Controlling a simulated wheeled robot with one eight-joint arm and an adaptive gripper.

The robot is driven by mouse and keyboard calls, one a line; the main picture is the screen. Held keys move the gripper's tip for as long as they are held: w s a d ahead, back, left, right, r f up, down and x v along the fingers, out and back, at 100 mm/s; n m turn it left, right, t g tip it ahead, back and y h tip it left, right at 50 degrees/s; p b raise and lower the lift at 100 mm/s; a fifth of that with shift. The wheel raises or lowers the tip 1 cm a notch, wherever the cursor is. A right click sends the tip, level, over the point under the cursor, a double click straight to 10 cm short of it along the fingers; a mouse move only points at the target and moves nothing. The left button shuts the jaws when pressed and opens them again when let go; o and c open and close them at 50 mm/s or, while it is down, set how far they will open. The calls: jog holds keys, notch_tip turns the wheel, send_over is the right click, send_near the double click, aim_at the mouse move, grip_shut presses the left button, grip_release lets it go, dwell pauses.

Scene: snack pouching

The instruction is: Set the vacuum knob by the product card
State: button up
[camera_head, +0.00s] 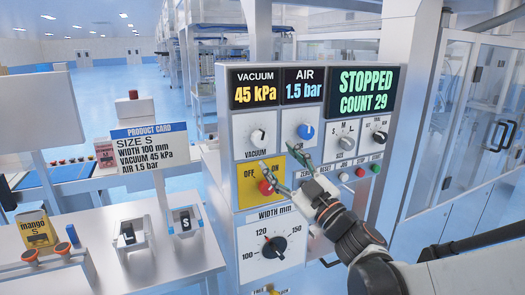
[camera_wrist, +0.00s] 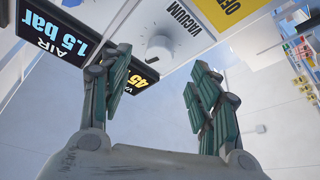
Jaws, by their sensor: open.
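The white vacuum knob (camera_head: 257,137) sits on the grey control panel, under a display (camera_head: 254,87) reading VACUUM 45 kPa in yellow. The product card (camera_head: 150,146) at left reads size S, width 100 mm, vacuum 45 kPa, air 1.5 bar. My gripper (camera_head: 286,165) is open and empty in front of the panel, just below and right of the vacuum knob. In the wrist view the vacuum knob (camera_wrist: 160,46) shows beyond the gap between my spread green-padded fingers (camera_wrist: 165,85), apart from both.
A blue air knob (camera_head: 305,131) is close by on the right. A red off/on switch (camera_head: 266,187) on a yellow plate lies below, near my fingers. A black width dial (camera_head: 272,247) is lower. Another display (camera_head: 363,91) reads STOPPED, COUNT 29. A mango pouch (camera_head: 36,231) stands at left.

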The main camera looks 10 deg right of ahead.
jog(key=shift+v, duration=2.05)
jog(key=d+f+m+h, duration=0.1)
jog(key=d+m+h, duration=0.9)
jog(key=h, duration=0.2)
jog(key=s+a+f+m+g+y, duration=0.1)
jog(key=s+a+f+m+g, duration=0.1)
jog(key=s+f+g, duration=0.9)
jog(key=s+f, duration=0.4)
jog(key=s, duration=0.4)
jog(key=shift+s+a+f+g, duration=0.15)
jog(key=shift+a+f+g, duration=0.15)
jog(key=shift+a, duration=0.1)
